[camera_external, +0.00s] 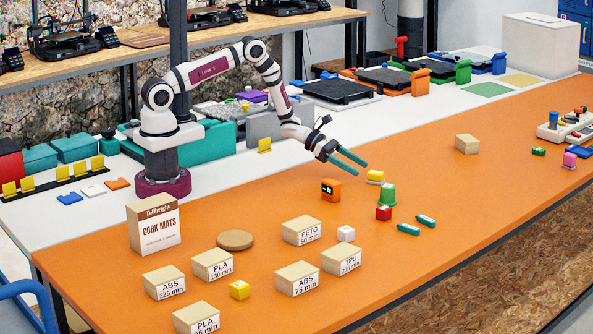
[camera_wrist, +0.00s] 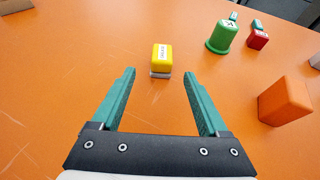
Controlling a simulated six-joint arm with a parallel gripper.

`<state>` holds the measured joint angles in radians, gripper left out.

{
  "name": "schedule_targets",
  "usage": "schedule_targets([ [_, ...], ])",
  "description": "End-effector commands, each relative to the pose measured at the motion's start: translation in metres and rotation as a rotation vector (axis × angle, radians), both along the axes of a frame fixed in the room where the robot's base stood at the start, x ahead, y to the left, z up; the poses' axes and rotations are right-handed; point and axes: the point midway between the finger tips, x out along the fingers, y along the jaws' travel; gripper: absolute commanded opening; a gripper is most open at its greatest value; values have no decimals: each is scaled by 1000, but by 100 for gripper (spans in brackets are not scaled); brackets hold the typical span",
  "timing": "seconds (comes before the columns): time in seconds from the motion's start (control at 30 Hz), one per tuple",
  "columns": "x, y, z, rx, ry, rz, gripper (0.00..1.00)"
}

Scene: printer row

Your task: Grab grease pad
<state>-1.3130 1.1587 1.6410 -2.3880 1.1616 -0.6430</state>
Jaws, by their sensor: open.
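A yellow block with a white label on top and a grey base (camera_wrist: 161,57) sits on the orange table, and I take it for the grease pad; its lettering is too small to read surely. It also shows in the external view (camera_external: 375,176). My gripper (camera_wrist: 160,72) has two green fingers, spread apart with nothing between them. The block lies just beyond the fingertips, roughly centred between them in the wrist view. In the external view my gripper (camera_external: 364,169) hangs above the table, beside the block on its left.
An orange block (camera_external: 331,190) stands close by, to the right in the wrist view (camera_wrist: 286,101). A green domed piece (camera_external: 387,195) and a red cube (camera_external: 383,213) stand past the yellow block. Labelled boxes (camera_external: 302,230) stand nearer the front.

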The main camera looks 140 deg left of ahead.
Motion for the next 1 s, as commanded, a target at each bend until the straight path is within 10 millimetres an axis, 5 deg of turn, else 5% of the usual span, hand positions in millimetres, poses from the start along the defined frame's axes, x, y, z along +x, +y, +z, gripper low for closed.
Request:
schedule_targets([
  [0.33, 51, 19, -18, 0, 1, -4, 78],
  [0.6, 56, 22, -20, 1, 0, -3, 78],
  [1.0, 56, 22, -19, 1, 0, -3, 6],
])
